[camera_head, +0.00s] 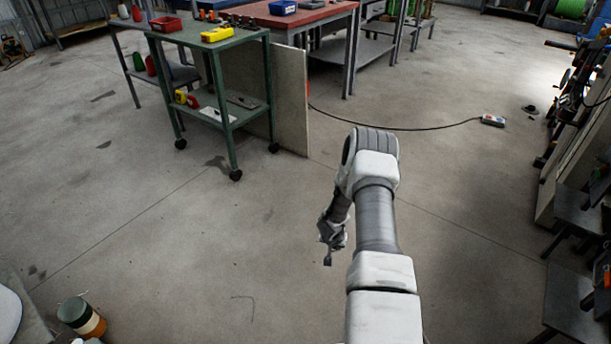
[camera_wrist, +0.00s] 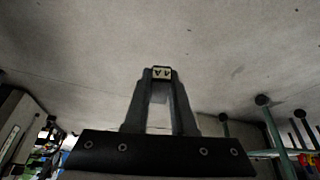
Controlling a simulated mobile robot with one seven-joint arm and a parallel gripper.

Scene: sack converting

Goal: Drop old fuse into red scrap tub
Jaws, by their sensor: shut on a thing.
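My gripper (camera_wrist: 161,80) is shut on a small pale piece, the fuse (camera_wrist: 161,72), marked with dark characters that look like "4A". Only its end face shows between the fingertips. In the head view my gripper (camera_head: 327,258) hangs low over bare floor, and the fuse is too small to make out there. A small open red tub (camera_head: 165,23) sits on the top of a green trolley (camera_head: 222,42), at the back left edge. My gripper is well apart from it, to the right and nearer.
A yellow bin (camera_head: 216,34) stands beside the red tub. A board (camera_head: 292,100) leans upright right of the trolley. A red-topped bench (camera_head: 290,14) with a blue bin (camera_head: 283,7) is behind. A cable (camera_head: 400,129) crosses the floor. A can (camera_head: 80,316) stands front left. The middle floor is clear.

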